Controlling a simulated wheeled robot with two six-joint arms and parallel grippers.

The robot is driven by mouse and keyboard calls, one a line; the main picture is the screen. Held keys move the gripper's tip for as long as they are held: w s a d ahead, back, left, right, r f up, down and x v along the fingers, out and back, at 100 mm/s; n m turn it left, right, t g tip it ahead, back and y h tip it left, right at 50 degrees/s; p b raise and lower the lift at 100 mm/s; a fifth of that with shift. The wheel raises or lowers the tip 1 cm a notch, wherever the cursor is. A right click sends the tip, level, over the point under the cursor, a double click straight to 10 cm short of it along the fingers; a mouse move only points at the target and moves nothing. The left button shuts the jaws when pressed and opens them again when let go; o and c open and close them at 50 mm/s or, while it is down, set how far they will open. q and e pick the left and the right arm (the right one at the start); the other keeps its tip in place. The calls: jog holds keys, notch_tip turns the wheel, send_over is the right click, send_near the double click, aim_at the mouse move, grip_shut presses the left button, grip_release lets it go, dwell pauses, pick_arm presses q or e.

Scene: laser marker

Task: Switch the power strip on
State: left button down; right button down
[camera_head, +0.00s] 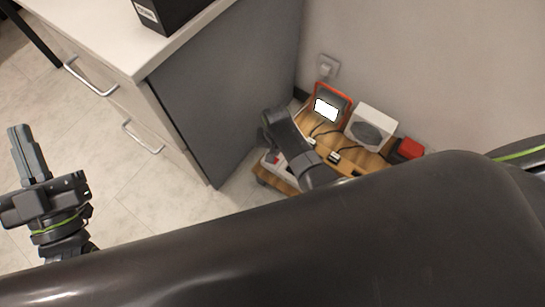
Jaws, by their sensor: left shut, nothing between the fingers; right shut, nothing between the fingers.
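A white strip with a red spot, which looks like the power strip (284,172), lies at the left end of a low wooden board (348,162). It is partly hidden by my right gripper and arm, so I cannot tell its switch position. My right gripper (268,117) is shut and empty, above the left part of the board. I cannot tell whether it touches anything. My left gripper (20,128) is shut and empty, over the floor at the far left, with its fingers pointing up in the picture.
On the board stand an orange-framed device with a lit screen (326,109), a white box with a dark round face (369,128) and a red item (410,148). Dark cables run between them. A wall socket (327,67) is behind. A cabinet (215,85) stands left of the board.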

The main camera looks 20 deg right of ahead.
jog(key=shift+r+p, duration=0.55)
jog(key=shift+p, duration=0.1)
jog(key=shift+r+p, duration=0.3)
pick_arm(q)
notch_tip(320, 180, down, 16)
jog(key=n+g, duration=0.2)
jog(key=g, duration=0.8)
jog(key=shift+a+f+g+p, duration=0.2)
jog(key=shift+a+g+p, duration=0.1)
jog(key=shift+a+g, duration=0.1)
pick_arm(e)
jog(key=shift+r, duration=0.2)
